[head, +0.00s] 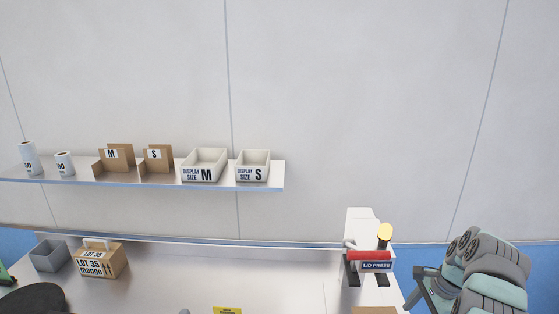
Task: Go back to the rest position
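My arm is folded at the lower right of the head view, off the right end of the bench. What looks like my gripper (428,288) is a grey part at the arm's left side, just right of the lid press. The arm's links partly cover it, and its fingers cannot be told apart. I see nothing held in it. The white lid press (360,226), with a red front part and a yellow knob, stands on the right end of the bench.
A wall shelf (140,180) holds two rolls, brown M and S cartons and white display trays M (203,165) and S (253,166). The bench (200,275) carries a grey bin (49,256), a mango carton (99,260) and a dark round object (34,299). Its middle is mostly clear.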

